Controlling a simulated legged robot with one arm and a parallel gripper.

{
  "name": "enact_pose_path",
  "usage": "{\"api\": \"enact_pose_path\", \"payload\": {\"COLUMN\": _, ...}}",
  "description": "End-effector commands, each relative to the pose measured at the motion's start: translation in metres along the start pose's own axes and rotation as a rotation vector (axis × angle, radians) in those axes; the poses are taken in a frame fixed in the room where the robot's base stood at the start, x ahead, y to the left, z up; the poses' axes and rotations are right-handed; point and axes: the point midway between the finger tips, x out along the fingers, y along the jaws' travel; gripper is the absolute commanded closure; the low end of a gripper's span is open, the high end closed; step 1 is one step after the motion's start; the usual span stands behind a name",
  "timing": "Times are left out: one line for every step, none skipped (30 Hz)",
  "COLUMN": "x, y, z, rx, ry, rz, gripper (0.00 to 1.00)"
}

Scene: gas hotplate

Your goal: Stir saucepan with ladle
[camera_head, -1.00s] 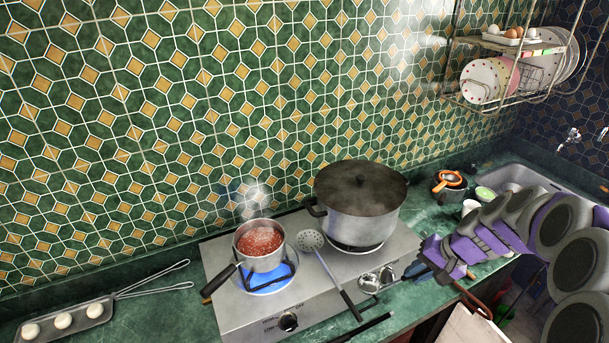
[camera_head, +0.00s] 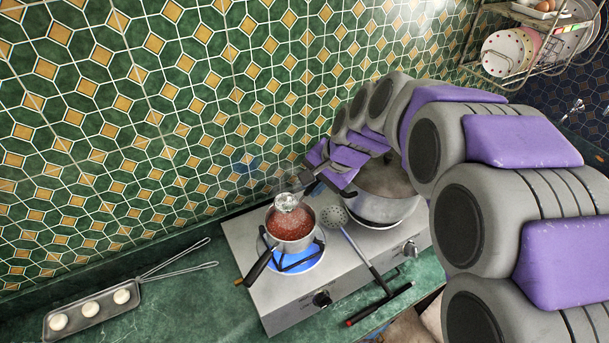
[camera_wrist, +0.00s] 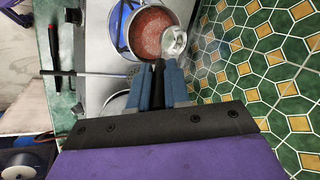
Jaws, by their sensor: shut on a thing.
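The saucepan (camera_head: 293,243) of red sauce sits on the left burner over a blue flame, its dark handle toward the front left. It also shows at the top of the wrist view (camera_wrist: 134,52). My gripper (camera_head: 317,177) is above and to the right of it. In the wrist view, my blue fingers (camera_wrist: 159,72) are shut on the dark handle of the ladle. The shiny ladle bowl (camera_head: 287,202) overlaps the saucepan's far side; in the wrist view the bowl (camera_wrist: 174,41) overlaps its right rim. I cannot tell whether it touches the sauce.
A large lidded pot (camera_head: 378,208) stands on the right burner, partly hidden by my arm. A slotted skimmer (camera_head: 335,217) lies between the two pots. A tray with white round items (camera_head: 90,308) is at the left. The tiled wall (camera_head: 150,130) rises close behind.

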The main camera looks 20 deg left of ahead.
Motion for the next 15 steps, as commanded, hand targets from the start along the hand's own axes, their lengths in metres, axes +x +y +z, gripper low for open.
{"api": "enact_pose_path", "payload": {"x": -0.003, "y": 0.000, "z": 0.000, "rx": 0.002, "ry": 0.000, "rz": -0.001, "gripper": 1.00}}
{"api": "enact_pose_path", "payload": {"x": -0.004, "y": 0.001, "z": 0.000, "rx": 0.003, "ry": 0.000, "rz": 0.000, "gripper": 1.00}}
{"api": "enact_pose_path", "payload": {"x": -0.004, "y": 0.001, "z": -0.001, "rx": 0.004, "ry": -0.001, "rz": 0.004, "gripper": 1.00}}
{"api": "enact_pose_path", "payload": {"x": -0.005, "y": 0.001, "z": -0.001, "rx": 0.005, "ry": -0.002, "rz": 0.007, "gripper": 1.00}}
{"api": "enact_pose_path", "payload": {"x": -0.005, "y": 0.001, "z": -0.002, "rx": 0.005, "ry": -0.003, "rz": 0.013, "gripper": 1.00}}
{"api": "enact_pose_path", "payload": {"x": -0.004, "y": 0.000, "z": -0.003, "rx": 0.006, "ry": -0.004, "rz": 0.022, "gripper": 1.00}}
{"api": "enact_pose_path", "payload": {"x": -0.003, "y": -0.002, "z": -0.003, "rx": 0.006, "ry": -0.005, "rz": 0.031, "gripper": 1.00}}
{"api": "enact_pose_path", "payload": {"x": -0.001, "y": -0.004, "z": -0.004, "rx": 0.006, "ry": -0.007, "rz": 0.041, "gripper": 1.00}}
{"api": "enact_pose_path", "payload": {"x": 0.002, "y": -0.007, "z": -0.004, "rx": 0.008, "ry": -0.009, "rz": 0.055, "gripper": 1.00}}
{"api": "enact_pose_path", "payload": {"x": 0.004, "y": -0.010, "z": -0.004, "rx": 0.010, "ry": -0.012, "rz": 0.067, "gripper": 1.00}}
{"api": "enact_pose_path", "payload": {"x": 0.007, "y": -0.012, "z": -0.004, "rx": 0.010, "ry": -0.015, "rz": 0.079, "gripper": 1.00}}
{"api": "enact_pose_path", "payload": {"x": 0.011, "y": -0.016, "z": -0.004, "rx": 0.011, "ry": -0.017, "rz": 0.096, "gripper": 1.00}}
{"api": "enact_pose_path", "payload": {"x": 0.013, "y": -0.019, "z": -0.004, "rx": 0.013, "ry": -0.019, "rz": 0.108, "gripper": 1.00}}
{"api": "enact_pose_path", "payload": {"x": 0.015, "y": -0.021, "z": -0.004, "rx": 0.013, "ry": -0.021, "rz": 0.119, "gripper": 1.00}}
{"api": "enact_pose_path", "payload": {"x": 0.018, "y": -0.023, "z": -0.004, "rx": 0.016, "ry": -0.024, "rz": 0.132, "gripper": 1.00}}
